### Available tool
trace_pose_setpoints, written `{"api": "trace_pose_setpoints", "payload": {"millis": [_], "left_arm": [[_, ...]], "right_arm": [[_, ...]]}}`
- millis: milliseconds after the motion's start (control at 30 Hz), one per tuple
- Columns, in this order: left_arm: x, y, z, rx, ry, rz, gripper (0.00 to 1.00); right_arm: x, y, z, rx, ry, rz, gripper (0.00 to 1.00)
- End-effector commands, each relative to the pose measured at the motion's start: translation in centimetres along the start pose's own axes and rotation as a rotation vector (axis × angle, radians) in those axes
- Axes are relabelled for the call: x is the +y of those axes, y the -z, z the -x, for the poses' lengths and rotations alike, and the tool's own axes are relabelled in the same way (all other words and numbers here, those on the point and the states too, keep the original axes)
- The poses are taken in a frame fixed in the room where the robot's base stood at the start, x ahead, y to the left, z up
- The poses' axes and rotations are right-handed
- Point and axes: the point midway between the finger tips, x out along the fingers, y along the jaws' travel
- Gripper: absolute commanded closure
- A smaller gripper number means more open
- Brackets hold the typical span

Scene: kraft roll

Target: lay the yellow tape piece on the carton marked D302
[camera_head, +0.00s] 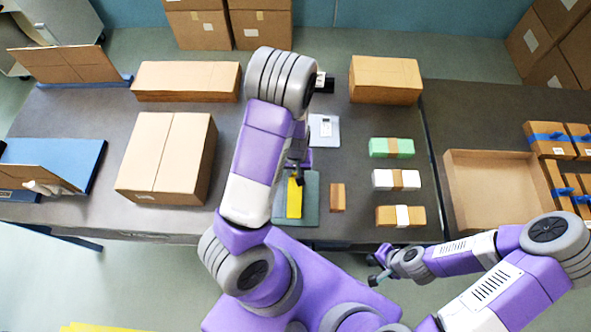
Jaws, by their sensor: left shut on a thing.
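My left gripper (297,181) reaches down over the dark green mat (310,208) near the table's front edge. It is shut on the yellow tape piece (294,203), a flat yellow strip at the mat's left part. I cannot tell whether the strip touches the mat. Several brown cartons stand on the table: a large one (150,160) at left, a long flat one (185,78) behind it and another (386,76) at the back right. No D302 mark is readable on any of them. My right gripper (373,271) is empty in front of the table, its fingers apart.
Green (380,148), white (383,179) and brown (386,216) banded packs lie farther right. An open tray (490,190) is at right. A blue board (60,155) is at far left. A small scale (325,130) sits behind the mat.

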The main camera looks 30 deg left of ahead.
Motion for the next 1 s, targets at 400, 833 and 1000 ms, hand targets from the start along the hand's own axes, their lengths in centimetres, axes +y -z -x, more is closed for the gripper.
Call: {"api": "trace_pose_setpoints", "payload": {"millis": [400,833,1000], "left_arm": [[0.0,0.0,-0.2,0.0,0.0,0.0,0.46],[0.1,0.1,5.4,0.004,-0.002,-0.003,0.46],[0.1,0.0,9.0,0.002,-0.002,-0.002,0.46]], "right_arm": [[0.1,0.0,-0.1,0.0,0.0,0.0,1.0],[-0.7,-0.1,1.8,0.0,0.0,0.0,1.0],[-1.1,-0.1,3.0,0.0,0.0,0.0,1.0]]}}
